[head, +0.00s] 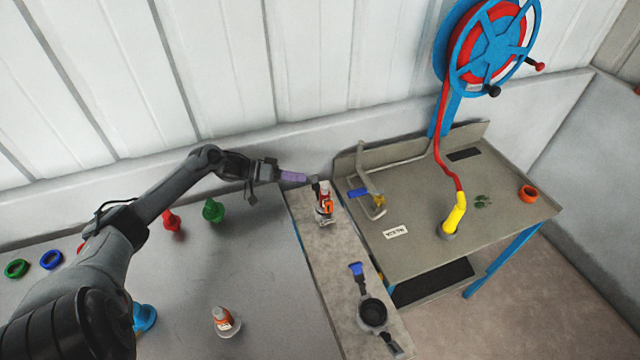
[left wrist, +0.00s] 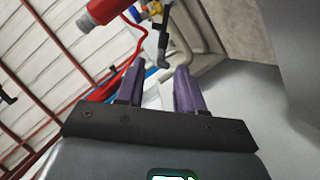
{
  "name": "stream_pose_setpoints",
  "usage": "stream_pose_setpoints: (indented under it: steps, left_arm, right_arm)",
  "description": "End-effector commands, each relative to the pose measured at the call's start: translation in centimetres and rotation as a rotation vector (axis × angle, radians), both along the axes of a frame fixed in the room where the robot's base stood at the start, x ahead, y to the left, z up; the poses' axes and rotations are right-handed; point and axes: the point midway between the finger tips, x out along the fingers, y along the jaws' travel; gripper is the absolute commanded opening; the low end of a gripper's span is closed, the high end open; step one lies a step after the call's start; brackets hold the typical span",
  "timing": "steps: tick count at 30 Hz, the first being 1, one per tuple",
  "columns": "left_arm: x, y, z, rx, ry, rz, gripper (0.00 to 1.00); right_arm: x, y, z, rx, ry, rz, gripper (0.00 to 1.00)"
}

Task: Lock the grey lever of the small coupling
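The small coupling (head: 325,203), red, orange and white, stands on the narrow grey bench top in the head view. A small dark grey lever piece (head: 315,183) shows at its upper left. My left gripper (head: 303,178) points right, its purple fingertips close to that piece; I cannot tell whether they touch. In the left wrist view my left gripper (left wrist: 156,80) has its two purple fingers apart, with no object clearly held between them. A dark lever-like part (left wrist: 163,50) shows beyond the fingertips. My right gripper is not in view.
A larger dark coupling (head: 372,313) with a blue-ended lever lies nearer on the narrow bench (head: 345,255). A bent grey pipe (head: 372,185) and a yellow nozzle (head: 455,215) on a red hose stand right. A white-orange fitting (head: 223,320) stands on the left table.

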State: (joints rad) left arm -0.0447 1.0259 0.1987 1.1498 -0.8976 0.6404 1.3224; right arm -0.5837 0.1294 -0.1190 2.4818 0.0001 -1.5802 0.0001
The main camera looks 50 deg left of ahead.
Motion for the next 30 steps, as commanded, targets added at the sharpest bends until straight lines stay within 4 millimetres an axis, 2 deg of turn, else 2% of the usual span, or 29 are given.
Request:
stream_pose_setpoints:
  steps: [9,15,29,30]
  left_arm:
    - [4.1,-2.8,-1.5,-0.001,-0.003,0.000,0.37]
    - [5.7,-3.8,-2.0,0.000,-0.001,0.001,0.37]
    - [6.3,-4.3,-2.2,0.000,0.002,0.000,0.37]
    - [6.3,-4.3,-2.2,0.001,0.001,0.000,0.31]
  right_arm:
    - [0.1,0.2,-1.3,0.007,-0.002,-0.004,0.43]
    - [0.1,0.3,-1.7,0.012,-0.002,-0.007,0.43]
    - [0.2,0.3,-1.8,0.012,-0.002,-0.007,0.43]
    - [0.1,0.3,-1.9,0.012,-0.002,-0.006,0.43]
